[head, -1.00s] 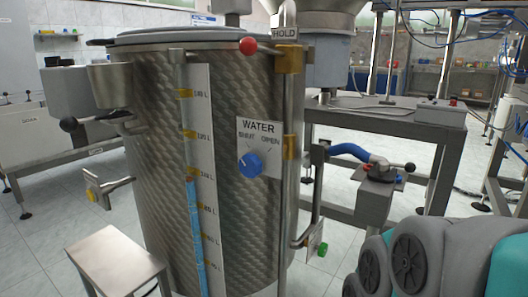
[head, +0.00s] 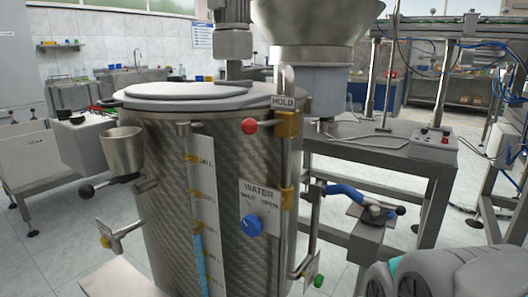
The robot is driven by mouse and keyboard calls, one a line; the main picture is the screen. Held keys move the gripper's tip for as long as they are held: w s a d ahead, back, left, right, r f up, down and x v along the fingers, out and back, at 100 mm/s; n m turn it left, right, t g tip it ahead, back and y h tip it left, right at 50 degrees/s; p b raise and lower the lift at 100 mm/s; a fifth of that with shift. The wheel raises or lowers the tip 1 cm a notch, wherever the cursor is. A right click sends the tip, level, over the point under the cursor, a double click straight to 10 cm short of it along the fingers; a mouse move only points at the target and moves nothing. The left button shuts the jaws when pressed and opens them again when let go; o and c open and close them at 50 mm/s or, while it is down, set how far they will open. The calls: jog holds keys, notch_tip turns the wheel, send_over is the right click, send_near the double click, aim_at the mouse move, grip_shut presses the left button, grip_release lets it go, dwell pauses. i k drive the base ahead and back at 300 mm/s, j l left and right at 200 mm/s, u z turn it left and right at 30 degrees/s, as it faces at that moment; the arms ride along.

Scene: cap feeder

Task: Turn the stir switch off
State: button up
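No switch with a readable "stir" label shows in the head view. A small control box (head: 434,138) with red buttons sits on the metal table at the right; its markings are too small to read. A large steel tank (head: 160,215) with a grey lid (head: 190,92) stands in the middle. Its front plate reads WATER, SHUT and OPEN and carries a blue knob (head: 252,225). A HOLD tag (head: 284,102) hangs at the rim by a red ball handle (head: 249,126). My gripper is out of view; a grey and teal part of my arm fills the lower right corner.
A metal table (head: 350,150) stands behind the tank at right. A valve with a blue hose (head: 345,190) sits on a stand in front of it. A metal funnel cup (head: 122,150) hangs at the tank's left. Bare floor (head: 60,250) shows at left.

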aim_at(65, 114)
jog(key=u, duration=1.5)
